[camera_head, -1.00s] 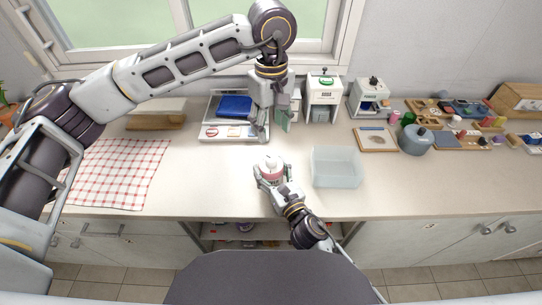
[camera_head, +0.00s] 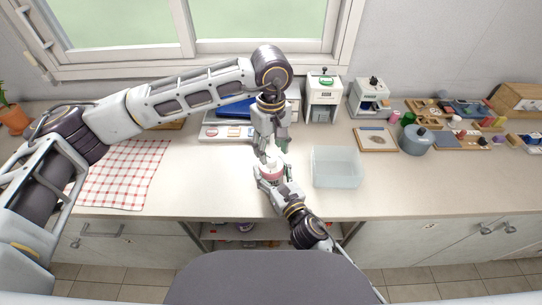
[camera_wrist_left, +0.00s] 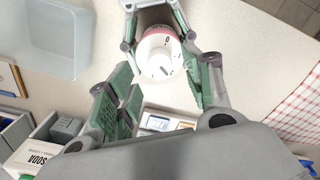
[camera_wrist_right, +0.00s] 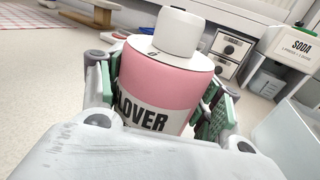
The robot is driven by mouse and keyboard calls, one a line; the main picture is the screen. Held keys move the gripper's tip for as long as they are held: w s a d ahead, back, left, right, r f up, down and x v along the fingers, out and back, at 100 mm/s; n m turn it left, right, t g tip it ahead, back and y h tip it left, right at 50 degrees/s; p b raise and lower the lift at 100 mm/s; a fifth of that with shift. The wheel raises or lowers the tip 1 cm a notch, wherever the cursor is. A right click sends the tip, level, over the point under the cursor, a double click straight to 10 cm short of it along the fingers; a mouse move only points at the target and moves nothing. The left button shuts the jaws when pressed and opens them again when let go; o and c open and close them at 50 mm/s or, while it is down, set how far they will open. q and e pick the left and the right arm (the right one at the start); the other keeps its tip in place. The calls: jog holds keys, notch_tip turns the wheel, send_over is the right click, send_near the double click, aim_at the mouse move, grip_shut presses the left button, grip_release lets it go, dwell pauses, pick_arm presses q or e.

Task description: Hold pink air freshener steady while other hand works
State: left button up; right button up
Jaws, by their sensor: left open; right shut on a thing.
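The pink air freshener (camera_head: 271,173) stands upright on the counter, with a white top and a white dial. In the right wrist view its pink body (camera_wrist_right: 160,84) carries a label reading "LOVER". My right gripper (camera_head: 268,177) is shut on its body, with green pads on both sides. My left gripper (camera_head: 272,150) points down just above the air freshener, open and empty. In the left wrist view the white dial (camera_wrist_left: 158,56) shows beyond the open fingers, with the right gripper's fingers around the body.
A clear plastic bin (camera_head: 337,182) stands close to the right. A white tray with a blue item (camera_head: 232,108) and white drawer units (camera_head: 323,97) are behind. A red checked cloth (camera_head: 122,172) lies at the left; a grey pot (camera_head: 414,140) is farther right.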

aim_at(271, 158)
pick_arm(q)
jog(key=shift+f, duration=2)
jog(key=c, duration=1.1)
